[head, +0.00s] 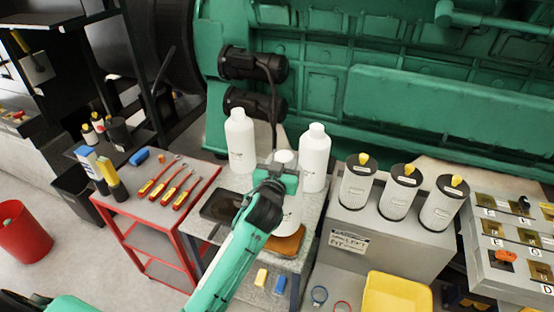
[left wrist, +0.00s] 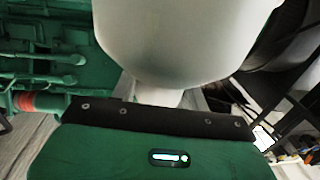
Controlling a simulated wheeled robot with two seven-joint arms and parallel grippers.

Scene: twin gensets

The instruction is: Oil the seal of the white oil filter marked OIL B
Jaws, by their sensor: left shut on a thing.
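My left gripper (head: 283,181) is shut on a white bottle (head: 290,216) near its top. The bottle looks upright, over or on the grey bench beside a brown pad (head: 288,244). In the left wrist view its white body (left wrist: 185,40) narrows toward the gripper. Two similar white bottles, a left one (head: 240,143) and a right one (head: 314,160), stand behind. I cannot read OIL B on any. My right gripper is not in view.
A red cart (head: 170,222) at left carries several red-handled tools. A dark tray (head: 220,207) lies on the bench. A yellow bin (head: 395,294) is at front right, beside a lettered panel (head: 510,240). The green engine (head: 400,95) bounds the back.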

